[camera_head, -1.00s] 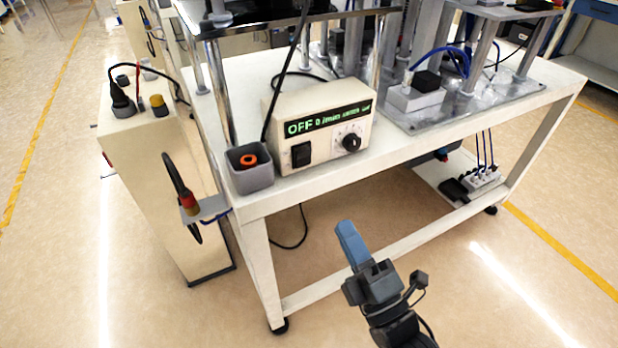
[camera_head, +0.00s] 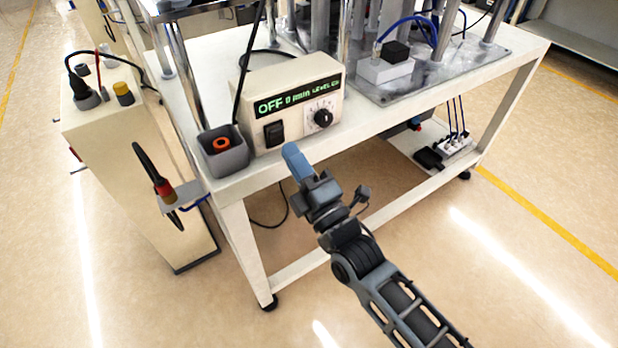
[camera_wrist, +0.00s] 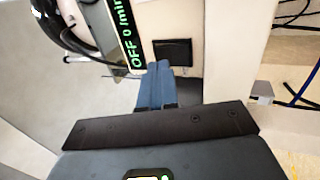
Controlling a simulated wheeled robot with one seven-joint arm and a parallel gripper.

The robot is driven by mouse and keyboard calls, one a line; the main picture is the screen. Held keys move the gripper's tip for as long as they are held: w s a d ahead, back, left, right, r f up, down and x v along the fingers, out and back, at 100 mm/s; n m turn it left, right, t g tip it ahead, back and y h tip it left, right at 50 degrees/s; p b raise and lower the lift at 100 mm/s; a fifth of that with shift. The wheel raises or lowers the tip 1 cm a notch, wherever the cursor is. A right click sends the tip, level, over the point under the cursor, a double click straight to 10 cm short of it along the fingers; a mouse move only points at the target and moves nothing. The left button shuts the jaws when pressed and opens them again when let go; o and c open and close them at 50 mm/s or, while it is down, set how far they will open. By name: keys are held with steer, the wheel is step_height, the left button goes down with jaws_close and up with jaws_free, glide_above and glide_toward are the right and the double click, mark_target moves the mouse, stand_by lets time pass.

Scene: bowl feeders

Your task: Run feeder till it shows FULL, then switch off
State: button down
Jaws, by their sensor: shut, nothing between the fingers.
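The feeder's cream control box (camera_head: 291,83) stands on the white table's front left. Its green display (camera_head: 298,95) reads OFF and 0 /min, with LEVEL and a last word too blurred to be sure of. A black rocker switch (camera_head: 275,133) and a black round knob (camera_head: 323,118) sit below the display. My gripper (camera_head: 291,150) is shut and empty, its blue fingers just in front of the table edge, below and right of the switch, apart from it. In the wrist view the fingers (camera_wrist: 157,80) point towards the switch (camera_wrist: 173,52), with OFF 0 /min on the display (camera_wrist: 124,35).
A grey square cup (camera_head: 223,158) holding an orange ring stands left of the box. A cream cabinet (camera_head: 130,160) with plugs stands left of the table. Metal posts and a white block (camera_head: 385,70) are on the right. The floor in front is clear.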

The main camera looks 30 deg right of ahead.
mark_target(276, 137)
steer(key=shift+x, duration=1.45)
